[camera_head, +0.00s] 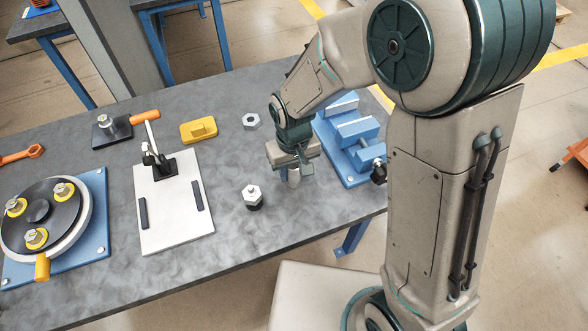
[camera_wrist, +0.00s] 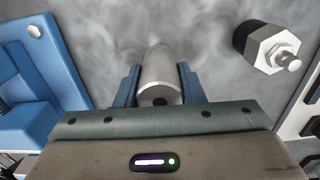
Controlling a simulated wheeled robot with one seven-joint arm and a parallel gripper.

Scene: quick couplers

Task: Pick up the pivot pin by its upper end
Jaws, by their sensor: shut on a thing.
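The pivot pin (camera_wrist: 160,70) is a plain grey metal cylinder. In the wrist view its upper end, with a dark hole in the face, sits between the two blue fingers of my gripper (camera_wrist: 158,88). My gripper is shut on it. In the head view my gripper (camera_head: 293,165) points down at the table, and the lower part of the pin (camera_head: 293,179) shows below the fingers, roughly upright. I cannot tell whether its lower end touches the table.
A blue vise (camera_head: 352,140) stands close to the right of my gripper. A nut (camera_head: 251,121), a yellow block (camera_head: 199,130) and a white plate (camera_head: 172,225) lie farther left.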

